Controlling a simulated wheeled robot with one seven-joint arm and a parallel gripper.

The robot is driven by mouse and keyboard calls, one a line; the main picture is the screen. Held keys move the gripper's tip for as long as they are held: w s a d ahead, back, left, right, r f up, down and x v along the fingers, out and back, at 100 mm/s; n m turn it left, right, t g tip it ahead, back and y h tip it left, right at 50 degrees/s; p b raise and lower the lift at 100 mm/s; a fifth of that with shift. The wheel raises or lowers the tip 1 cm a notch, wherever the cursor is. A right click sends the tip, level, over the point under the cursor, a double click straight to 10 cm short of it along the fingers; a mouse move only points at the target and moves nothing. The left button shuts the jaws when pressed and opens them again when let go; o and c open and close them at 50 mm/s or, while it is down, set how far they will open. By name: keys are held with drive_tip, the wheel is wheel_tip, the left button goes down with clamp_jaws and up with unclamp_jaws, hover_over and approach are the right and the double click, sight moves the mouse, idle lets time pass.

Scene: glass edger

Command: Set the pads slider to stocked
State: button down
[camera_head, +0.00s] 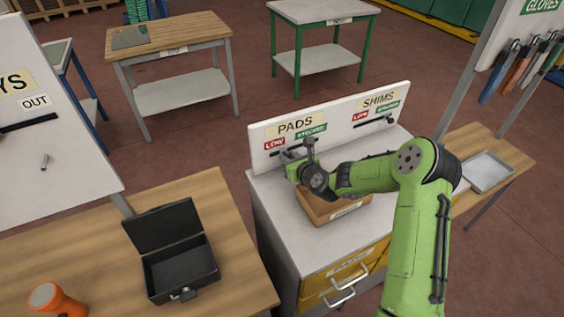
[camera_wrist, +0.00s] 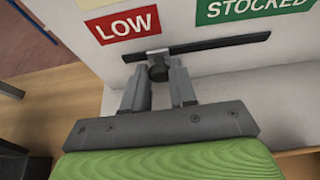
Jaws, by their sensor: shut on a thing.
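The pads slider (camera_wrist: 158,71) is a small dark knob on a black horizontal track (camera_wrist: 225,42) in the white back panel. In the wrist view it stands at the track's left end, below the red LOW label (camera_wrist: 125,24). The green STOCKED label (camera_wrist: 250,8) is to its right, above the track's right part. My gripper (camera_wrist: 160,88) is shut on the slider knob, one finger on each side. In the head view my gripper (camera_head: 297,150) is at the panel under the PADS sign (camera_head: 294,125), and my wrist partly hides the slider.
The shims slider (camera_head: 387,119) is on the same panel to the right. A wooden box (camera_head: 335,212) sits on the cabinet top below my arm. An open black case (camera_head: 180,262) lies on the wooden bench at left. A grey tray (camera_head: 488,171) is at right.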

drive_tip(key=w+d, duration=0.1)
drive_tip(key=d, duration=0.2)
drive_tip(key=w+d, duration=0.1)
drive_tip(key=d, duration=0.2)
drive_tip(key=w+d, duration=0.2)
drive_tip(key=d, duration=0.2)
drive_tip(key=shift+w, duration=0.1)
drive_tip(key=c, duration=0.9)
unclamp_jaws()
drive_tip(key=shift+d, duration=0.1)
drive_tip(key=shift+c, duration=0.2)
drive_tip(key=b+v, duration=0.1)
drive_tip(key=v, duration=1.4)
drive_tip(key=shift+s, duration=0.35)
drive_tip(key=shift+d+r, duration=0.1)
